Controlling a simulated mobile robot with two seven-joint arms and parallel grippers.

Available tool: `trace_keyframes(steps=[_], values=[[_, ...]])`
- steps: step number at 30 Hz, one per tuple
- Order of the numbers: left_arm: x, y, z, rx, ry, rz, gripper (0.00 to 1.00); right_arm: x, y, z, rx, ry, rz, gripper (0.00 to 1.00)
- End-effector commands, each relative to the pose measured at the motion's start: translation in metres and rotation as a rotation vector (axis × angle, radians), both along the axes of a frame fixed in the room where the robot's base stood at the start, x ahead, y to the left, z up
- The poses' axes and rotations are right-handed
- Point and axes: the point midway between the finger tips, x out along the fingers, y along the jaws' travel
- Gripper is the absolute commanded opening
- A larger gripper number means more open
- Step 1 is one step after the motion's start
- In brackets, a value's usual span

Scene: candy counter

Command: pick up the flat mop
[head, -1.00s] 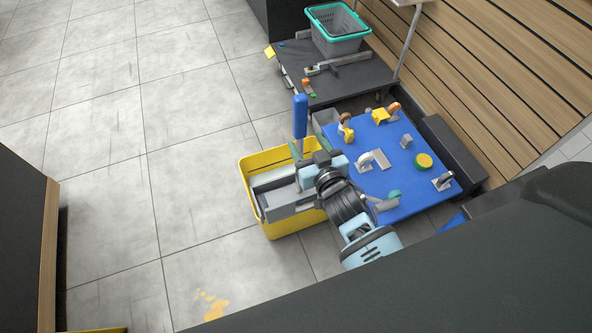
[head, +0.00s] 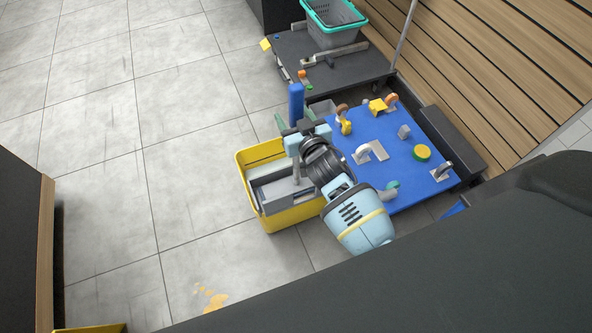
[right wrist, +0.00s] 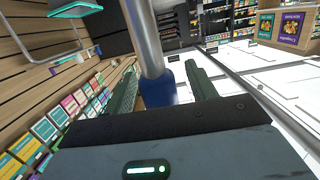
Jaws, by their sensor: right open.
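The flat mop stands upright in a yellow bucket. Its blue grip (head: 296,101) rises above my right gripper (head: 296,118), and part of its grey pole (head: 297,170) shows below it. My right gripper is open at the handle's upper part. In the right wrist view, the metal pole (right wrist: 143,30) and blue grip (right wrist: 158,90) appear between the two green fingers (right wrist: 161,68). I cannot tell whether either finger touches the handle. My left gripper is not in view.
The yellow bucket (head: 283,219) stands on the tiled floor beside a blue board (head: 407,201) carrying several hooks and small items. A dark cart (head: 350,80) with a grey-and-teal basket (head: 333,30) stands behind. A slatted wall (head: 490,70) bounds the right; the floor to the left is clear.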

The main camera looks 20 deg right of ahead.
Motion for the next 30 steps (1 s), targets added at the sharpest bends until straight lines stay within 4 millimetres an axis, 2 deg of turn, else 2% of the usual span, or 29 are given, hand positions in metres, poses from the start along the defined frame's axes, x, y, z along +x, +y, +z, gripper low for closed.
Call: trace_keyframes(steps=[9, 20, 26, 30], values=[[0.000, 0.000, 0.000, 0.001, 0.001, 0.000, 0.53, 0.004, 0.000, 0.000, 0.000, 0.000, 0.000, 0.55], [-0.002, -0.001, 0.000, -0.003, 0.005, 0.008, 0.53, 0.004, 0.000, 0.000, 0.000, 0.000, 0.000, 0.08], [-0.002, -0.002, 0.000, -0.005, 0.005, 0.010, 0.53, 0.004, 0.000, 0.001, 0.000, -0.003, 0.001, 0.08], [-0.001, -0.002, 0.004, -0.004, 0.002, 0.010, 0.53, 0.005, 0.000, 0.011, 0.000, -0.006, 0.000, 0.08]])
